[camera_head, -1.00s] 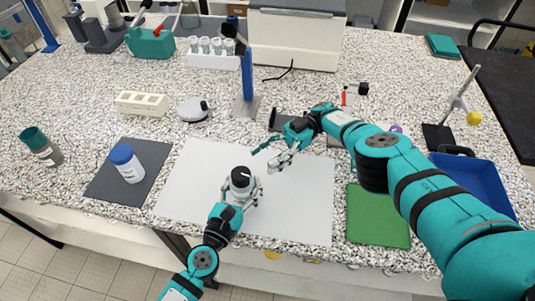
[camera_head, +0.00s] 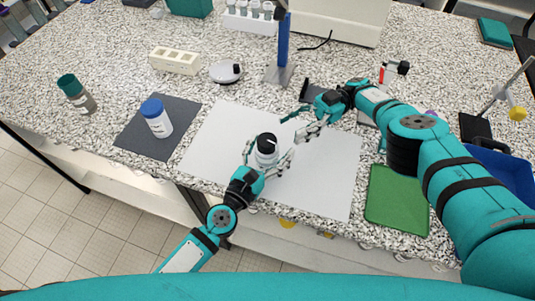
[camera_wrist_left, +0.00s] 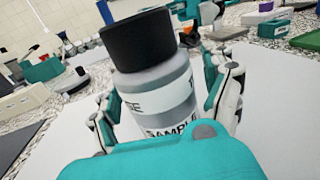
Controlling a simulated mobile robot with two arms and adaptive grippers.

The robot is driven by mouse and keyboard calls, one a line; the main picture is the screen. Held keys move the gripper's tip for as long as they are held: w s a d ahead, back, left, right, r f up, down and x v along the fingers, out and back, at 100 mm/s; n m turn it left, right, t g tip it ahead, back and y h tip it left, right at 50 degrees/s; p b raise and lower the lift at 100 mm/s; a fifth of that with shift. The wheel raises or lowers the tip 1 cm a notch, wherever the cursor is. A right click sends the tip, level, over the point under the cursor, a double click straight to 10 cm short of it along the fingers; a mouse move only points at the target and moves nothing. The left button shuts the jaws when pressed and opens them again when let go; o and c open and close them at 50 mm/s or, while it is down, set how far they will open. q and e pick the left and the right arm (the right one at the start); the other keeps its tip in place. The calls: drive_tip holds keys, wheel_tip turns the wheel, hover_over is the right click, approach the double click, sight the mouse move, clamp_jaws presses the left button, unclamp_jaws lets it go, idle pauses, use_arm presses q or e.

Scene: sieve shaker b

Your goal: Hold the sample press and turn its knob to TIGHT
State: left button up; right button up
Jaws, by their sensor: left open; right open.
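The sample press (camera_head: 265,155) is a small grey-white cylinder with a black knob (camera_head: 266,141) on top, standing on the white mat (camera_head: 217,137). In the left wrist view the press (camera_wrist_left: 160,98) shows a label with "SAMPLE" and part of a larger marking; the black knob (camera_wrist_left: 138,38) shows no readable pointer there. A white line marks the knob in the head view. My left gripper (camera_head: 267,162) is open, its fingers on either side of the press body; contact cannot be told. My right gripper (camera_head: 298,126) is open and empty, above the mat, right of and beyond the press.
A dark mat (camera_head: 180,123) with a blue-capped jar (camera_head: 157,119) lies to the left. A green mat (camera_head: 397,201) and a blue tray (camera_head: 505,165) lie right. A blue-posted stand (camera_head: 283,50) and a white round device (camera_head: 226,72) stand behind.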

use_arm(q)
drive_tip(key=v, duration=1.2)
